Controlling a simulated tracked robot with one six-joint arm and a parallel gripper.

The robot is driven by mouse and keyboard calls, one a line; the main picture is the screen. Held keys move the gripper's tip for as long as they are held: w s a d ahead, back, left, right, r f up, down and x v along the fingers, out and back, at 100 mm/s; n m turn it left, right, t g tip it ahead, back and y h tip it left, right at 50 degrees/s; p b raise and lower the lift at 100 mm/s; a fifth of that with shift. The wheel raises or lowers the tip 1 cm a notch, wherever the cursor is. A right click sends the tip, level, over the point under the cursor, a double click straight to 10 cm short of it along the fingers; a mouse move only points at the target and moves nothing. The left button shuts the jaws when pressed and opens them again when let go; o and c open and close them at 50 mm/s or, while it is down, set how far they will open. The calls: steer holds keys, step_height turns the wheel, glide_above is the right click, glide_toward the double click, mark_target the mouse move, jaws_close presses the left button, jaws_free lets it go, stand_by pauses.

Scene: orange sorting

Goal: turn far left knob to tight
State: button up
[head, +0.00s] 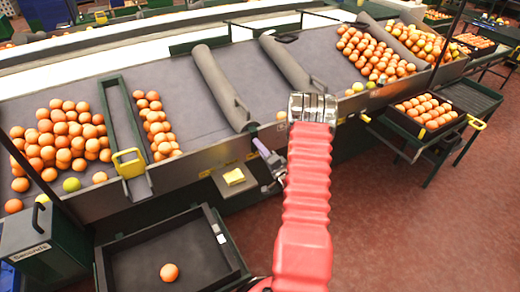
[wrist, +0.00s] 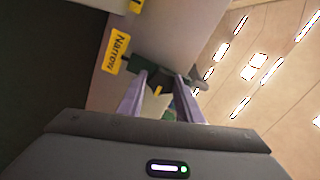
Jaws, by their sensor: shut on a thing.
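My gripper (wrist: 160,80) has its two purple fingers closed on a dark knob (wrist: 154,72) with a small yellow mark. The knob sits against the grey front panel (wrist: 120,85) of the sorting machine. A yellow label reading "Narrow" (wrist: 116,49) is beside it, tilted in the wrist view. No label reading "tight" can be made out. In the head view, a purple finger shows left of my red sleeved arm at the machine's front edge. The knob itself and its pointing direction are unclear there, as the arm and gripper cover much of that area.
Oranges lie in lanes on the sloping grey table (head: 190,110), split by grey rollers (head: 221,87). A yellow sponge-like block (head: 234,177) sits on a small ledge left of my gripper. A dark tray (head: 135,253) holds one orange (head: 169,272). An orange-filled crate (head: 397,121) stands at right.

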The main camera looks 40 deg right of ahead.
steer(key=shift+s+d+f, duration=0.1)
steer(key=shift+d, duration=0.05)
steer(key=o, duration=1)
steer(key=shift+o, duration=0.2)
steer(key=v, duration=1.3)
steer(key=shift+s+a, duration=0.25)
steer(key=shift+s, duration=0.05)
